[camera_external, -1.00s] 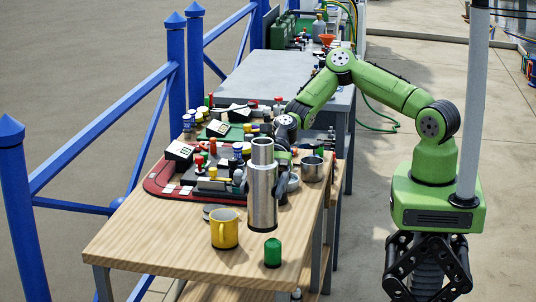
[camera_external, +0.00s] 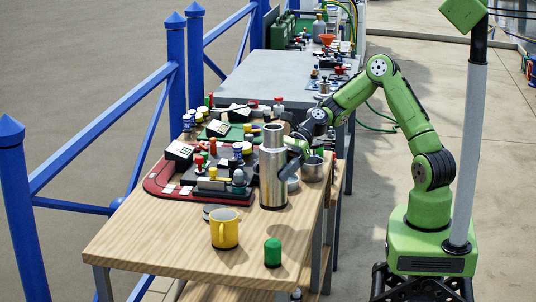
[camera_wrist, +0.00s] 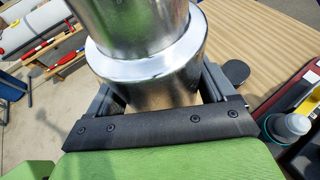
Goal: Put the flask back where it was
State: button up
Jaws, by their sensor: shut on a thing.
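The flask (camera_external: 272,172) is a tall polished steel cylinder, upright over the right part of the wooden table (camera_external: 150,245). My gripper (camera_external: 291,158) is shut on it from the right side. In the wrist view the flask (camera_wrist: 150,62) fills the space between the two dark fingers of my gripper (camera_wrist: 160,95). Its base appears at or just above the tabletop; I cannot tell whether it touches. A flat dark disc (camera_external: 209,211) lies on the table left of the flask and also shows in the wrist view (camera_wrist: 236,73).
A steel cup (camera_external: 313,168) stands just right of the flask. A yellow mug (camera_external: 225,229) and a green cylinder (camera_external: 273,252) stand nearer the front. A red-edged tray (camera_external: 160,190) with stamps and boxes lies left. Bare wood lies between flask and mug.

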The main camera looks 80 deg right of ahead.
aim_at(274, 184)
notch_tip(274, 184, down, 5)
jog(key=shift+f+b, duration=0.1)
jog(key=shift+b, duration=0.7)
jog(key=o, duration=1.2)
jog(key=shift+f, duration=0.1)
jog(key=shift+o, duration=0.2)
jog(key=shift+d+r, duration=0.15)
jog(key=shift+r, duration=0.1)
jog(key=p+v, duration=0.4)
jog(key=v, duration=0.7)
jog(key=s+a+n+g+h, duration=0.45)
jog(key=s+n+h, duration=0.2)
jog(key=n, duration=0.35)
jog(key=s+r+n+t+h, duration=0.1)
jog(key=s+r+n+h, duration=0.1)
jog(key=s+r+n, duration=0.2)
jog(key=s+d+r+n+t+h, duration=0.1)
jog(key=s+r+n+t+h, duration=0.1)
jog(key=s+r+n, duration=0.3)
jog(key=s+n+h, duration=0.1)
jog(key=s+n, duration=0.3)
jog(key=s, duration=0.3)
jog(key=shift+r+n, duration=0.3)
jog(key=shift+n, duration=0.1)
